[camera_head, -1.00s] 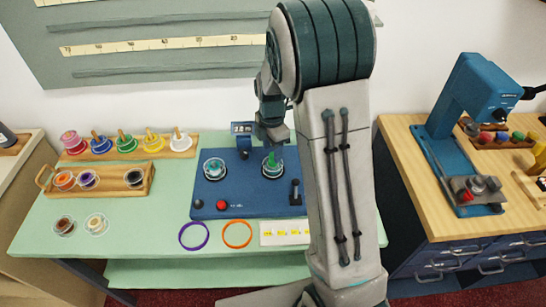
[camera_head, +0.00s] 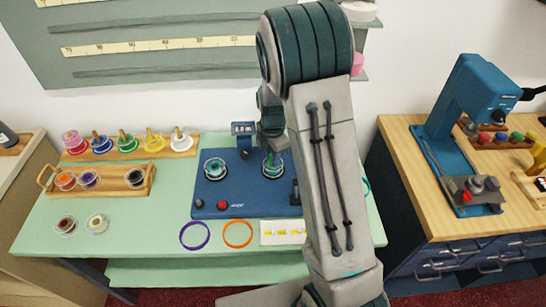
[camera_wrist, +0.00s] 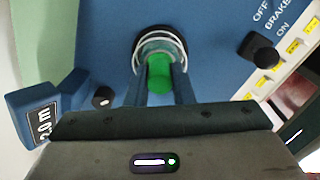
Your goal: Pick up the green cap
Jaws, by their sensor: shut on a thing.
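The green cap (camera_wrist: 159,73) shows in the wrist view between my two fingers, which press on its sides. My gripper (camera_wrist: 161,80) is shut on it. The cap is over a round clear-rimmed holder (camera_wrist: 150,42) on the blue machine (camera_wrist: 205,30); I cannot tell whether it still touches the holder. In the head view my gripper (camera_head: 271,150) is low over the machine's right-hand round holder (camera_head: 273,170), and the cap is mostly hidden there.
A second round holder (camera_head: 215,168) and a red button (camera_head: 222,205) are on the machine. A black brake lever (camera_wrist: 259,52) stands right of my gripper. The display box (camera_head: 243,129) stands behind. Purple (camera_head: 195,236) and orange (camera_head: 237,234) rings lie in front.

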